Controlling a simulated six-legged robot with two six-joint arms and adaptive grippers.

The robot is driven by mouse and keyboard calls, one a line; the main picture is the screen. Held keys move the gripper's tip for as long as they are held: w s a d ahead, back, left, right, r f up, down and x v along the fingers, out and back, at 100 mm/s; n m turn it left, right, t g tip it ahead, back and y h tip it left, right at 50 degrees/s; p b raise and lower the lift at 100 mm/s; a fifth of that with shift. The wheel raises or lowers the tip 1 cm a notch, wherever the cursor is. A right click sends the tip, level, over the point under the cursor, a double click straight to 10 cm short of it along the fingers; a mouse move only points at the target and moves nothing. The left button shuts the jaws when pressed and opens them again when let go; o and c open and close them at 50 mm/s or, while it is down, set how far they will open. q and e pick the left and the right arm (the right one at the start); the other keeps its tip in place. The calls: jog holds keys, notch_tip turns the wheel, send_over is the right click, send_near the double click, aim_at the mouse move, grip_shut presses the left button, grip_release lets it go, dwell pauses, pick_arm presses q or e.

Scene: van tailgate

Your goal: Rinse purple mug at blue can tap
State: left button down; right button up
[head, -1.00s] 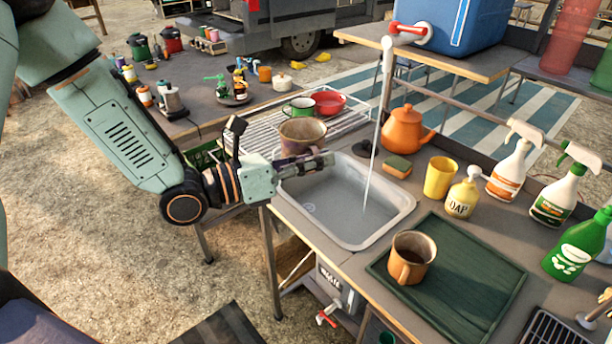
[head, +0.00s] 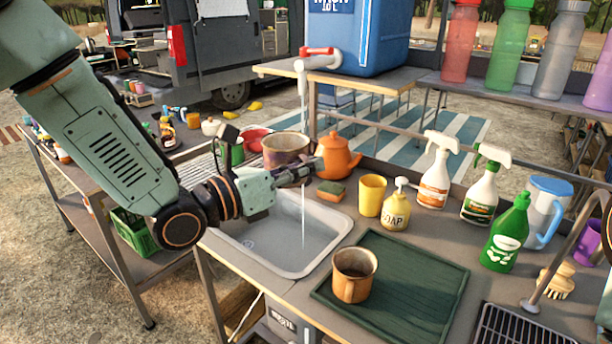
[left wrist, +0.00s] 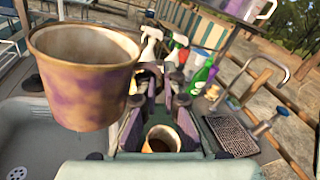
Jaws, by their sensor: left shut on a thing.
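The purple mug (head: 284,150), brownish with worn purple patches, is held upright above the sink in the head view. It looms large at the left of the left wrist view (left wrist: 85,85). My left gripper (head: 298,172) is shut on it; the exact contact is hard to see. The blue can (head: 360,38) stands on a shelf behind, its tap (head: 318,60) with a red handle. Water (head: 303,215) runs from the tap into the grey sink (head: 277,262). The mug appears just left of the stream; I cannot tell whether water touches it. My right gripper is not visible.
Right of the sink are a sponge (head: 330,191), orange teapot (head: 338,155), yellow cup (head: 371,194), soap bottle (head: 396,210) and spray bottles (head: 435,178). A brown mug (head: 354,276) stands on the green tray (head: 420,300) in front.

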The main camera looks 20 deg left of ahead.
pick_arm(q)
jog(key=shift+w+d, duration=0.1)
jog(key=shift+w, duration=0.2)
jog(key=w+a+f+b, duration=0.1)
jog(key=w+f+b, duration=0.1)
jog(key=w, duration=1.1)
jog(key=shift+a+f+b, duration=0.25)
jog(key=shift+f+b, duration=0.05)
jog(key=shift+b, duration=0.4)
jog(key=shift+w, duration=0.1)
jog(key=shift+d, duration=0.2)
jog(key=shift+d+b, duration=0.4)
jog(key=shift+b, duration=0.1)
